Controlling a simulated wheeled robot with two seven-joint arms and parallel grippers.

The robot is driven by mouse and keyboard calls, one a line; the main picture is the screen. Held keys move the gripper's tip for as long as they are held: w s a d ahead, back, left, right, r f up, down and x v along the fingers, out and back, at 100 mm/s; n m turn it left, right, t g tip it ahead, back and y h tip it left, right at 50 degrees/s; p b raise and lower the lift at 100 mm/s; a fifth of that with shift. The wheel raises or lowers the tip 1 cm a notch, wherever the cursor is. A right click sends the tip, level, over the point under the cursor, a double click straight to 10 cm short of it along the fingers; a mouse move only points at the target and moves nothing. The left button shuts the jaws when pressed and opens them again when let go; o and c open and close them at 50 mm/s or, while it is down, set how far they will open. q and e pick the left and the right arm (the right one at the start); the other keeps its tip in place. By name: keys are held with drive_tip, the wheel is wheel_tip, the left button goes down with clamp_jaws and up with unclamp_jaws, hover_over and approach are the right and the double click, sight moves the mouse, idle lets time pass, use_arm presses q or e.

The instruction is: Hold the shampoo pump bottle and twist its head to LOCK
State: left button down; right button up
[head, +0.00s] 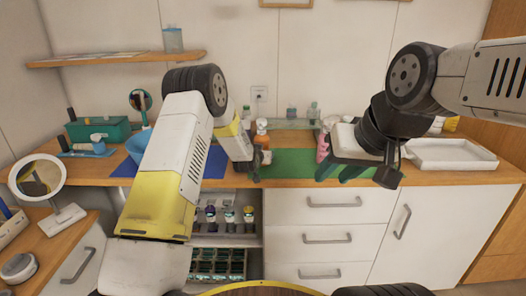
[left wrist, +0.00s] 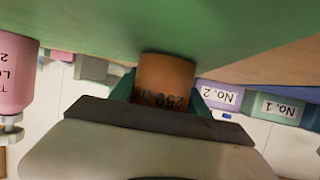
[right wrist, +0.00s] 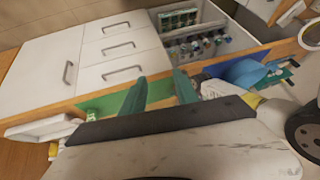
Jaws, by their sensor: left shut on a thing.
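An amber-orange bottle (left wrist: 165,80) with "250" printed on it shows in the left wrist view, upside down, its base at the green mat (left wrist: 120,25). In the head view the bottle (head: 261,136) is partly behind my left gripper (head: 257,161). The left gripper's teal fingers (left wrist: 162,95) are shut on its sides. The bottle's head is hidden in the left wrist view and too small to read in the head view. My right gripper (head: 340,170) is open and empty, over the right part of the mat; its spread fingers (right wrist: 160,92) show in the right wrist view.
A pink pump bottle (head: 323,142) stands close to my right gripper; it also shows in the left wrist view (left wrist: 16,75). A white tray (head: 450,165) lies to the right. A blue mat (head: 122,171) and bowl (head: 134,150) are left. A round mirror (head: 38,178) stands front left.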

drive_tip(key=shift+o, duration=0.4)
drive_tip(key=o, duration=0.4)
drive_tip(key=shift+c, duration=0.2)
drive_tip(key=shift+m, duration=0.7)
drive_tip(key=w, duration=0.3)
drive_tip(key=w+r, duration=0.1)
drive_tip(key=w, duration=0.3)
drive_tip(key=w+r, duration=0.1)
drive_tip(key=w, duration=0.3)
drive_tip(key=shift+r, duration=0.2)
drive_tip(key=m+t+h, duration=0.2)
drive_tip(key=h, duration=0.3)
approach(261, 120)
drive_tip(key=f, duration=0.1)
drive_tip(key=x, duration=0.8)
drive_tip(key=shift+w+d+r, duration=0.1)
drive_tip(key=shift+w+d, duration=0.05)
drive_tip(key=shift+w, duration=0.25)
